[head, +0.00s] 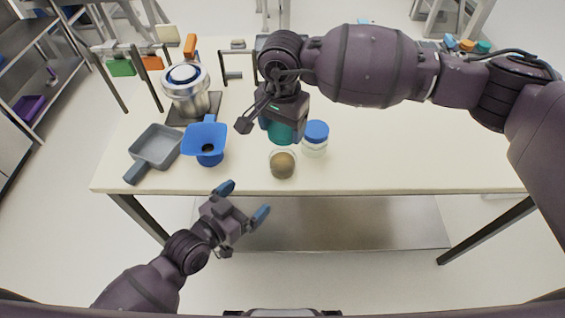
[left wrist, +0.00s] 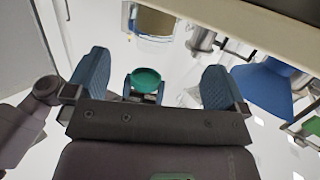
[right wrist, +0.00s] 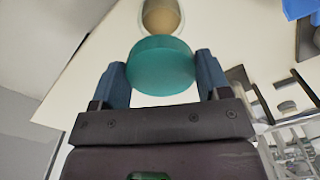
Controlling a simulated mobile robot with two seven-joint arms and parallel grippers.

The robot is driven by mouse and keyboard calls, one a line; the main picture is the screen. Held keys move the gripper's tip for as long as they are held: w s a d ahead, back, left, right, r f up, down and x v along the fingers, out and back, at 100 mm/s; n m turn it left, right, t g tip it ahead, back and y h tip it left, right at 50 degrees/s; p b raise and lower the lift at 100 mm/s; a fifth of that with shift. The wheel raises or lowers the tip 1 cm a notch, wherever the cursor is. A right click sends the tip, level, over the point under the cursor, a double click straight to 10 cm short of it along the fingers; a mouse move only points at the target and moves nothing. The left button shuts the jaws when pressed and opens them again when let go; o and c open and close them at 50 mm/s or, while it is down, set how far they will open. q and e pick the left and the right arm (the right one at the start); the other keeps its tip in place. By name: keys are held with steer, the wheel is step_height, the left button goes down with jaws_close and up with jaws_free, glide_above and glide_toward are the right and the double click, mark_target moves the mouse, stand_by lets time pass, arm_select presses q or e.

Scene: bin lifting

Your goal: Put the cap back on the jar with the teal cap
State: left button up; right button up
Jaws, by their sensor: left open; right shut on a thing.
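The open jar (head: 282,164), clear with brownish contents, stands uncapped near the table's front edge. It also shows at the top of the right wrist view (right wrist: 161,16). My right gripper (head: 284,122) is shut on the teal cap (right wrist: 161,64), one finger on each side. In the head view the cap (head: 284,133) is just behind and above the jar's mouth, apart from it; the gripper partly hides it. My left gripper (head: 242,201) is open and empty, in front of the table edge. The cap also shows between its fingers in the left wrist view (left wrist: 143,78), farther off.
A jar with a blue cap (head: 315,139) stands close to the right of the open jar. A blue funnel-like vessel (head: 205,140), a grey pan (head: 155,147) and a metal pot (head: 190,95) are to the left. The table's right front (head: 420,160) is clear.

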mark_target(273, 171)
arm_select(q)
steer(key=shift+w+d+m+t+h, duration=0.4)
steer(key=shift+t+h, duration=0.3)
steer(key=shift+h, duration=0.2)
arm_select(e)
steer(key=shift+a, duration=0.1)
arm_select(q)
steer(key=shift+w, duration=0.1)
steer(key=x, duration=1.2)
steer(key=shift+a, duration=0.1)
steer(key=shift+f, duration=0.1)
steer(key=c, duration=1.3)
arm_select(e)
steer(key=shift+f, duration=2.5)
